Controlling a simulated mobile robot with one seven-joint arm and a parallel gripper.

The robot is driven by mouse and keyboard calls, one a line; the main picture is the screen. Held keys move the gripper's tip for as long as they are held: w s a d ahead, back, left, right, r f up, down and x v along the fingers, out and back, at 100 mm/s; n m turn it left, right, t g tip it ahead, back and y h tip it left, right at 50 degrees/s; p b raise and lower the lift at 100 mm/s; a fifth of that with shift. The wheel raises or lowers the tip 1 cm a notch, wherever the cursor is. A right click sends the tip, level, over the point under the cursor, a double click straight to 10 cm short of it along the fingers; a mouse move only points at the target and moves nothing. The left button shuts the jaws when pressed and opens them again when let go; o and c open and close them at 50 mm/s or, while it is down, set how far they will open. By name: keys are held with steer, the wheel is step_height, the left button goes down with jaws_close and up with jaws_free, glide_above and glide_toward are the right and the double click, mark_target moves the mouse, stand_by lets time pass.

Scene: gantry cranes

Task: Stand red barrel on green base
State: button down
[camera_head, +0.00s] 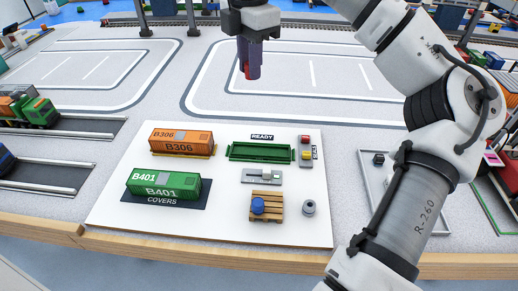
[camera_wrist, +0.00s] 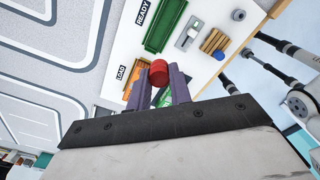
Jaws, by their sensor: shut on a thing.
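The red barrel (camera_wrist: 159,73) is held between the purple fingers of my gripper (camera_wrist: 161,84) in the wrist view. In the head view my gripper (camera_head: 248,74) is at the top centre, in the air over the white track markings, and only a sliver of the red barrel (camera_head: 246,70) shows. The green base (camera_head: 262,152) is a long, open, tray-like frame below the READY label on the white board. It also shows in the wrist view (camera_wrist: 164,26), above the barrel in the picture. The barrel is apart from it.
On the white board (camera_head: 215,227) stand an orange container (camera_head: 181,142), a green container (camera_head: 163,184), a grey lever unit (camera_head: 262,176), a wooden pallet (camera_head: 268,211) with a blue barrel (camera_head: 258,206), and a grey ring (camera_head: 309,207). A red-and-yellow unit (camera_head: 305,150) is right of the green base.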

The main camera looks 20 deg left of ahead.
mark_target(251, 153)
step_height(251, 153, down, 20)
steer(key=b, duration=0.3)
steer(key=shift+r, duration=0.1)
steer(key=shift+f, duration=0.35)
steer(key=shift+s+f, duration=0.15)
steer(key=shift+f, duration=0.2)
steer(key=c, duration=1.3)
jaws_free()
steer(key=shift+s+f, duration=0.1)
steer(key=shift+f, duration=0.1)
steer(key=shift+r, duration=0.1)
steer(key=shift+r+b, duration=0.35)
steer(key=shift+r, duration=0.05)
steer(key=r, duration=0.4)
steer(key=r+p, duration=0.1)
steer(key=r, duration=0.3)
steer(key=r+p, duration=0.1)
steer(key=r, duration=0.3)
steer(key=shift+w+r, duration=0.25)
steer(key=shift+r, duration=0.05)
